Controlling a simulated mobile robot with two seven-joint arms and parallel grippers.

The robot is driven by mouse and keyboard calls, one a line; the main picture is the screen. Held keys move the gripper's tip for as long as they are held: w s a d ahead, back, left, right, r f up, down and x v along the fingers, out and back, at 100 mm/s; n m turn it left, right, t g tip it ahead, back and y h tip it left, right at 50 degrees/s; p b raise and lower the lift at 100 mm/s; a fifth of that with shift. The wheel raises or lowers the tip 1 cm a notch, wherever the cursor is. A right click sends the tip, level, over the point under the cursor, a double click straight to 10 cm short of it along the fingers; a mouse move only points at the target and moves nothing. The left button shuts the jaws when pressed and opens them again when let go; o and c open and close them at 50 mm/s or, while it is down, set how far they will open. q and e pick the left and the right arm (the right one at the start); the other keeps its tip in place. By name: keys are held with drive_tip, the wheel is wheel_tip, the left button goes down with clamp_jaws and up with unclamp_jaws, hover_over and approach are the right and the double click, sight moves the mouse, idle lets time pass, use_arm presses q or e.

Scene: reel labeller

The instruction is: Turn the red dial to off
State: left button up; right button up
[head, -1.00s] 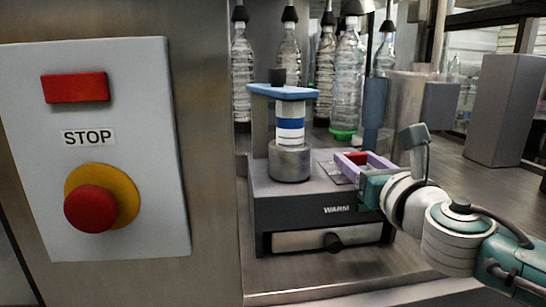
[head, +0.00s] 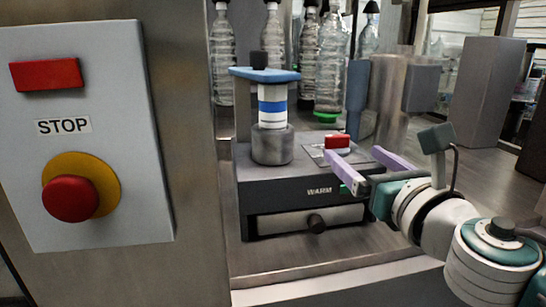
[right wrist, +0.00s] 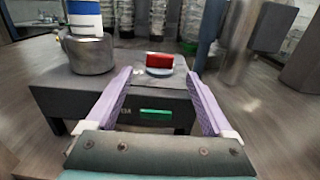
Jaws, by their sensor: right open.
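The red dial (head: 337,142) sits on top of the dark labeller box (head: 300,220), at its right side. In the right wrist view the red dial (right wrist: 160,60) shows as a block on a pale round base, beyond my fingertips and between them. My right gripper (head: 352,152) has its purple fingers spread wide and empty. In the right wrist view the open fingers (right wrist: 160,78) point toward the dial with a gap left to it. Which way the dial is set I cannot tell. My left gripper is not in view.
A metal cup with a blue-and-white reel (head: 272,107) stands left of the dial under a blue plate. A green light (right wrist: 160,115) is on the box front. A STOP panel (head: 130,150) with a red button (head: 70,198) is at left. Bottles (head: 331,60) hang behind.

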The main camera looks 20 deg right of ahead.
drive_tip(key=v, duration=0.3)
drive_tip(key=shift+s, duration=0.15)
idle(0.4)
